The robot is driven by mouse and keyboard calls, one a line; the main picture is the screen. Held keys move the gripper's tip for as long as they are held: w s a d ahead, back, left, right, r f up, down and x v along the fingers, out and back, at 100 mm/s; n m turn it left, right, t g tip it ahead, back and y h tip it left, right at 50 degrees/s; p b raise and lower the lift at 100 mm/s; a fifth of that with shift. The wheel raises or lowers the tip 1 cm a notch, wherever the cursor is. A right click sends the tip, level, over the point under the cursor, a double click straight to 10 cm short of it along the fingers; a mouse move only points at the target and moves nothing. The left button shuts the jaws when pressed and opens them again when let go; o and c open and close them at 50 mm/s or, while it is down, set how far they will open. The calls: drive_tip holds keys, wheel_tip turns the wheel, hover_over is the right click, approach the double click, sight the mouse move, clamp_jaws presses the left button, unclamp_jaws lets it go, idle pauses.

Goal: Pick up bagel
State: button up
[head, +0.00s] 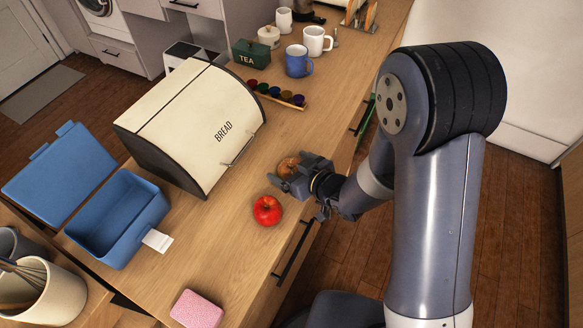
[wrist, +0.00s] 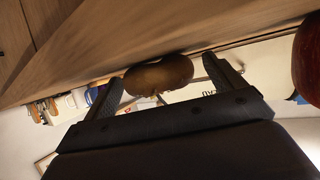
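The brown bagel (head: 287,166) lies on the wooden counter in front of the bread box, in the head view. My gripper (head: 289,172) is low over the counter at the bagel, reaching in from the right. In the wrist view, the bagel (wrist: 158,76) sits between the two spread fingers of my gripper (wrist: 163,74). A narrow gap shows between it and the right finger; contact at the left finger is hard to tell. My gripper is open. In the head view the gripper hides part of the bagel.
A red apple (head: 267,210) lies close to the gripper. The cream bread box (head: 190,125) stands behind. A blue lunch box (head: 112,222), pink sponge (head: 196,309), paint pots (head: 275,92) and blue mug (head: 298,62) are farther off. The counter's front edge runs beneath my arm.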

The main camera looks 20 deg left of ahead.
drive_tip(key=c, duration=0.6)
